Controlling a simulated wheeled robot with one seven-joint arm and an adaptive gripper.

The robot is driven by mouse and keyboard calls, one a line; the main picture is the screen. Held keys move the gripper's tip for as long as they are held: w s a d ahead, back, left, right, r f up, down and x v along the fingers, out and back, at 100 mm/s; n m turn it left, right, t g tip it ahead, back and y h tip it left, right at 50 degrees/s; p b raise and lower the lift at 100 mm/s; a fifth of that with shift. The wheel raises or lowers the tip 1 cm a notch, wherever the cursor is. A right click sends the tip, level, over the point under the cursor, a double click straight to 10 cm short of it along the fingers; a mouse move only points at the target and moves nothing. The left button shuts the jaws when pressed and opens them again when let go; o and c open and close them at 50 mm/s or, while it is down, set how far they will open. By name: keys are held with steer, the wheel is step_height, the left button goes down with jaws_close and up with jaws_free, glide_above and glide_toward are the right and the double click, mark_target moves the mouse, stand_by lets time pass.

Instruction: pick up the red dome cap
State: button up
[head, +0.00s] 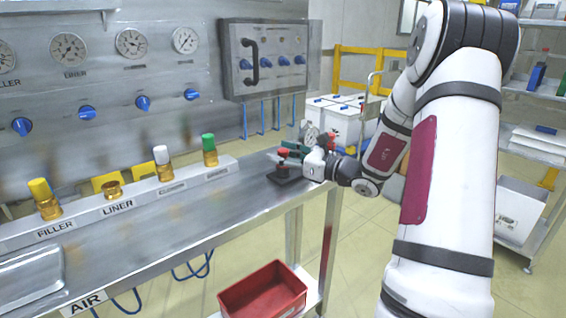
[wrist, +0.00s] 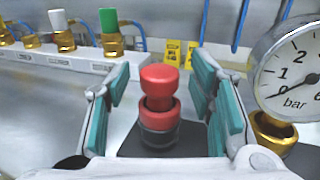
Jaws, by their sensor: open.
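The red dome cap (wrist: 160,80) stands upright on a dark base plate, with a narrower neck and a dark ring under its top. In the wrist view it sits between the two teal finger pads of my gripper (wrist: 158,92), which is open. Gaps show on both sides of the cap, and no contact is visible. In the head view the cap (head: 283,154) stands on the dark plate (head: 285,175) at the right end of the metal bench, just left of my gripper (head: 294,157).
A pressure gauge (wrist: 293,68) on a brass fitting stands close right of my gripper. A labelled rail (head: 130,200) with brass fittings and yellow, white and green caps runs along the bench (head: 190,218). A red bin (head: 262,292) is below. The bench left of the plate is clear.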

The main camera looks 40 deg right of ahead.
steer(key=c, duration=1)
